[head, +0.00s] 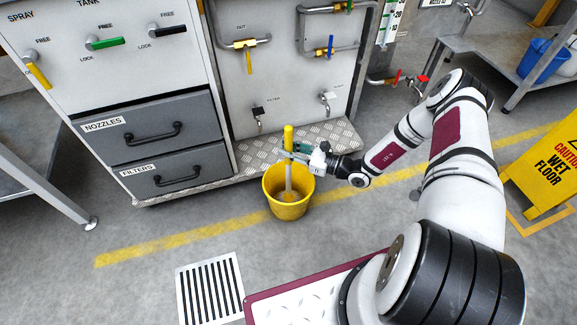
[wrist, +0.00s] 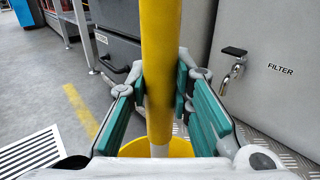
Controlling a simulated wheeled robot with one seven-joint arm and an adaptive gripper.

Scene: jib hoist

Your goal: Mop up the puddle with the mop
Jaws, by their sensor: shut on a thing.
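The mop (head: 289,138) stands nearly upright in the yellow bucket (head: 288,211), with a yellow grip at the top and a pale shaft below. Its lower end is down inside the bucket, and the mop head is mostly hidden there. My gripper (head: 298,152) is shut on the mop's handle, above the bucket rim. In the wrist view the yellow handle (wrist: 158,60) runs between the teal finger pads, with the bucket rim (wrist: 178,148) below. I cannot make out a puddle in either view.
A cabinet with dark drawers (head: 150,133) and a panel of pipes and valves (head: 275,70) stand behind the bucket. A floor drain grate (head: 210,290) lies in front at left. A yellow wet floor sign (head: 545,175) stands at right. Open floor lies left of the grate.

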